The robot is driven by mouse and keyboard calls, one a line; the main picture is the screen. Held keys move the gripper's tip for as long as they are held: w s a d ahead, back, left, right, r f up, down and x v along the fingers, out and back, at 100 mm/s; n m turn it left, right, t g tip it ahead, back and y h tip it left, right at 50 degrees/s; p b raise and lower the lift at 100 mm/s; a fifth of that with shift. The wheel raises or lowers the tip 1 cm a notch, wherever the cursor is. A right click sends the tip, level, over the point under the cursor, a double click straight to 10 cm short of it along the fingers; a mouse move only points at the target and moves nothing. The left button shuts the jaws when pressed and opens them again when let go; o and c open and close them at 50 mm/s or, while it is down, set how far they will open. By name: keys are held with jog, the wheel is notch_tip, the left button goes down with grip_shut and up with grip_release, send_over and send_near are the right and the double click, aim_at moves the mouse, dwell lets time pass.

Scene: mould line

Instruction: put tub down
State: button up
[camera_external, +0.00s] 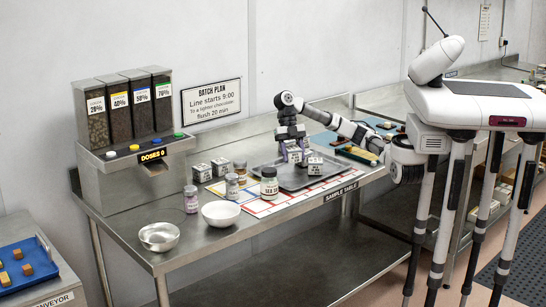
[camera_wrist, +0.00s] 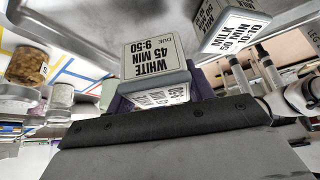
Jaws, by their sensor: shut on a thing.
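My gripper (camera_external: 291,142) points down over the grey metal tray (camera_external: 290,184) on the bench. It is shut on a small tub with a white label (camera_external: 294,156). In the wrist view this tub (camera_wrist: 157,62) reads "WHITE 45 MIN DUE 9:50", and purple finger parts of my gripper (camera_wrist: 160,97) show at both sides of it. The tub is at or just above the back part of the tray; I cannot tell whether it touches. A second labelled tub (camera_external: 316,166) stands on the tray just to the right, and it also shows in the wrist view (camera_wrist: 225,28).
A dark-lidded jar (camera_external: 269,184) stands at the tray's front left edge. Two more tubs (camera_external: 202,172), smaller jars (camera_external: 232,187) and a white bowl (camera_external: 221,214) are further left. A dose dispenser (camera_external: 135,140) stands at the bench's left end. The tray's front middle looks bare.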

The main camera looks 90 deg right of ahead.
aim_at(293, 176)
jog(key=shift+f, duration=2.8)
jog(key=shift+f, duration=0.1)
jog(key=o, duration=0.8)
jog(key=shift+c, duration=0.2)
jog(key=p+v, duration=0.1)
jog(key=v, duration=1.1)
